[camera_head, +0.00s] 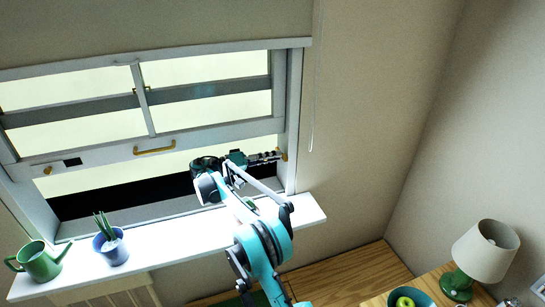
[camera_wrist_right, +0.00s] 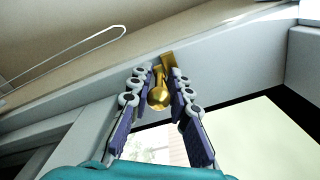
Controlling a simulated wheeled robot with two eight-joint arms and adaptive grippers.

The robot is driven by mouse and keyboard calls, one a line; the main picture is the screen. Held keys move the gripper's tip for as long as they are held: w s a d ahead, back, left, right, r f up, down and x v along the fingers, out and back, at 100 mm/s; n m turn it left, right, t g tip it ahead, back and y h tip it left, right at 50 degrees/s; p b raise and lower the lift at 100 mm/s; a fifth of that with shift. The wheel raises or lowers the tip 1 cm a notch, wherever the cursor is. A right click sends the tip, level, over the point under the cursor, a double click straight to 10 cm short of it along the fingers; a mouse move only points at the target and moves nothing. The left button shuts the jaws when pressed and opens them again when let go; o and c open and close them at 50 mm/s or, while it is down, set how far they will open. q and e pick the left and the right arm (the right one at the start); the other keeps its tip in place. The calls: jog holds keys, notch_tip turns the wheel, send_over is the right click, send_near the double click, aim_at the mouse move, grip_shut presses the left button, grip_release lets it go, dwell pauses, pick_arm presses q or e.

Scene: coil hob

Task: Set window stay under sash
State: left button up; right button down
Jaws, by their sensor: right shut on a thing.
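The white window sash (camera_head: 100,155) is raised, with an open gap beneath it and a brass handle (camera_head: 154,147) on its bottom rail. My right gripper (camera_head: 277,156) reaches across the sill to the right side of the window frame, near the sash's lower right corner. In the right wrist view the gripper (camera_wrist_right: 162,82) is shut on a brass piece with a round knob (camera_wrist_right: 159,96), which looks like the window stay. The stay's brass end (camera_head: 284,156) shows at the right jamb. I cannot tell whether it touches the sash. My left gripper is not in view.
A green watering can (camera_head: 40,263) and a blue plant pot (camera_head: 114,250) stand on the left of the white sill (camera_head: 190,236). A pull cord (camera_head: 313,110) hangs right of the window. A lamp (camera_head: 485,250) and a bowl with a green apple (camera_head: 405,301) are at lower right.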

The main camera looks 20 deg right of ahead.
jog(key=shift+r, duration=0.15)
jog(key=c, duration=1.4)
grip_release()
jog(key=shift+c, duration=0.2)
jog(key=a, duration=1.2)
jog(key=shift+w, duration=0.45)
jog(key=shift+s+f, duration=0.1)
jog(key=shift+f, duration=0.1)
